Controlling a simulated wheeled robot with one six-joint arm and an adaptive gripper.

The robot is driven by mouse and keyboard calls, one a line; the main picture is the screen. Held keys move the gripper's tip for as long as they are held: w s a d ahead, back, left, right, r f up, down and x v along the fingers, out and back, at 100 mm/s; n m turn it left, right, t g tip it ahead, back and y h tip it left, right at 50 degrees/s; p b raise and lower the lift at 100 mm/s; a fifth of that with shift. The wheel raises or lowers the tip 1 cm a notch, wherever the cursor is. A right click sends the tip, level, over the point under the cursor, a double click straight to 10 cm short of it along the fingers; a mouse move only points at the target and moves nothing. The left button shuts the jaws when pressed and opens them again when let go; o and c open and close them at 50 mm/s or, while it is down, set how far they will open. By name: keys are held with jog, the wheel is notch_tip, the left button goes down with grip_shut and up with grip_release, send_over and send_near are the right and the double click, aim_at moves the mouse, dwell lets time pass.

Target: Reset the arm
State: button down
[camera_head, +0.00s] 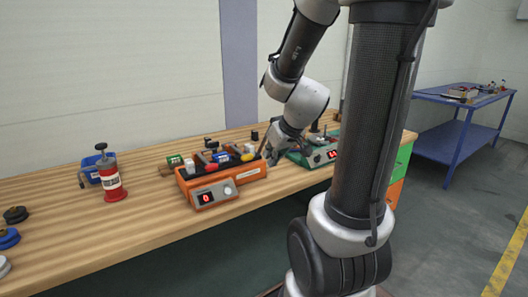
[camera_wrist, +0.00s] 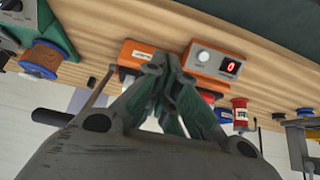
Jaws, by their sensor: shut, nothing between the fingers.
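My gripper (camera_head: 272,156) hangs over the wooden workbench (camera_head: 150,232), just right of an orange device (camera_head: 222,187) with a red display and a white knob. In the wrist view my gripper (camera_wrist: 168,62) has its fingertips together with nothing held. Beyond the fingertips, the orange device (camera_wrist: 220,62) shows at the bench edge. My arm reaches down from the top of the head view, and my column hides part of the bench's right end.
A red spool (camera_head: 112,182), a blue container (camera_head: 92,172) and dark weights (camera_head: 15,215) stand at the left. A blue table (camera_head: 460,100) stands far right.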

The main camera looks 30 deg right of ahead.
jog(key=shift+s, duration=0.25)
dwell(0.4)
jog(key=s+a+r+g, duration=0.1)
jog(key=s+a+r, duration=0.2)
jog(key=s, duration=0.4)
jog(key=s+a+r+g, duration=0.1)
jog(key=s+a+r, duration=0.2)
jog(key=s+r, duration=0.2)
jog(key=s, duration=0.3)
jog(key=shift+s+a+r+g, duration=0.25)
jog(key=shift+s+g, duration=0.05)
jog(key=shift+g, duration=0.1)
